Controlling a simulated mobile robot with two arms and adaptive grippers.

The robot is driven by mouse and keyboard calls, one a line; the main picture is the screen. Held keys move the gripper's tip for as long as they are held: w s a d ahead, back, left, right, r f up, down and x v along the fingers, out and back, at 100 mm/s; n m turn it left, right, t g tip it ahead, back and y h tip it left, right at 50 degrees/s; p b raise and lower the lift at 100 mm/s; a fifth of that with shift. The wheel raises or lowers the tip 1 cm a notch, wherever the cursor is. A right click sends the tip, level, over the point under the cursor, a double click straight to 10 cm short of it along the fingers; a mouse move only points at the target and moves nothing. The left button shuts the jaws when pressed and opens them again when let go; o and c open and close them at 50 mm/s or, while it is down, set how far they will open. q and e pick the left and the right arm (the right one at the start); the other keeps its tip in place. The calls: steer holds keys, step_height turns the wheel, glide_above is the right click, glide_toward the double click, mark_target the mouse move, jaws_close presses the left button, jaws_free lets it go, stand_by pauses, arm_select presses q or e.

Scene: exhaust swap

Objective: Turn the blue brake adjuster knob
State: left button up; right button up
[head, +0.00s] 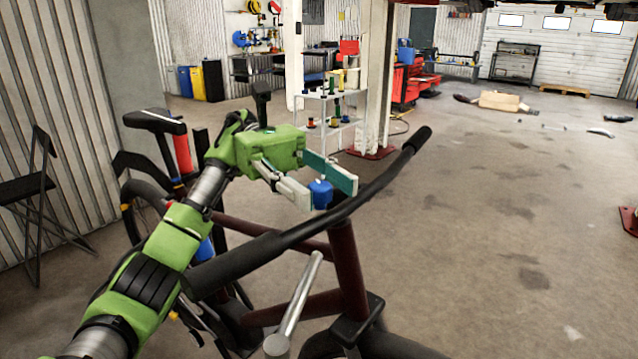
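The blue brake adjuster knob (320,194) sits by the handlebar (290,238) of a bicycle with a dark red frame (347,262). My green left gripper (326,190) comes in from the left above the handlebar. Its two fingers, with teal pads, are apart, and the knob shows between their tips. One finger is on the near left side of the knob and the other on its far right side. Whether either pad touches the knob is hard to tell. My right gripper is not in view.
The bike saddle (154,121) and a red bottle (182,154) are beside my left arm. A black folding chair (38,190) stands at the left wall. A shelf cart (330,115) and a lift post (376,80) stand behind. The floor at right is mostly clear.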

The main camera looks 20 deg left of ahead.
mark_target(319, 183)
arm_select(q)
step_height(319, 183, up, 10)
stand_by(0.6)
